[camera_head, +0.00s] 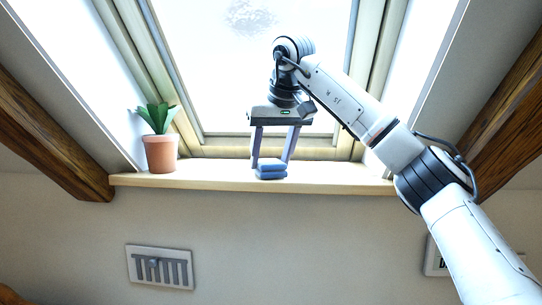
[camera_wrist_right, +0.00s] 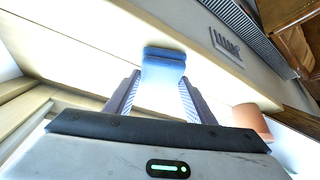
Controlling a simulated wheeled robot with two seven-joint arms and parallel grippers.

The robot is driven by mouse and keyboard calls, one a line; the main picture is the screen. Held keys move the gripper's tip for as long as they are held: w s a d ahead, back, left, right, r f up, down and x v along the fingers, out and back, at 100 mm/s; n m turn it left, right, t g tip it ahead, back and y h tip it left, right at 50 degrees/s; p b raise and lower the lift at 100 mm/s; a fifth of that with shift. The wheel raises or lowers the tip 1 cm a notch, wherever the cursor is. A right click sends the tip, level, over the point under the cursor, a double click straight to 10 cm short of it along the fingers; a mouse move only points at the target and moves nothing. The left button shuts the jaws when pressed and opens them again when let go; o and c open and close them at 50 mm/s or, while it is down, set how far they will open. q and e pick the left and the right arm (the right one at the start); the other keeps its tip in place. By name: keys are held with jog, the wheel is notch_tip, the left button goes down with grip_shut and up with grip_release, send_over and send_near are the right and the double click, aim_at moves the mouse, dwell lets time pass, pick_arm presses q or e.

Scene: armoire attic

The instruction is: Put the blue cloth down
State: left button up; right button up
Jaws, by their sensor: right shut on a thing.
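The blue cloth (camera_head: 271,170) is folded into a small stack and shows at the windowsill (camera_head: 215,176), near the middle. I cannot tell whether its underside touches the sill. My right gripper (camera_head: 272,166) points down from above, with its fingers on either side of the cloth, shut on it. In the right wrist view the cloth (camera_wrist_right: 164,62) sits at the tips of my right gripper (camera_wrist_right: 160,82). My left gripper is not in view.
A potted plant (camera_head: 161,152) stands on the sill to the left. Wooden beams (camera_head: 55,150) flank the sill. The sill is clear right of the cloth.

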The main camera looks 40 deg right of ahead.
jog(key=o, duration=1)
jog(key=shift+f, duration=0.15)
jog(key=shift+o, duration=0.2)
jog(key=shift+s+r, duration=0.1)
jog(key=shift+r, duration=0.35)
jog(key=v, duration=1.1)
jog(key=shift+s+r, duration=0.15)
jog(key=shift+r, duration=0.05)
jog(key=shift+a, duration=0.1)
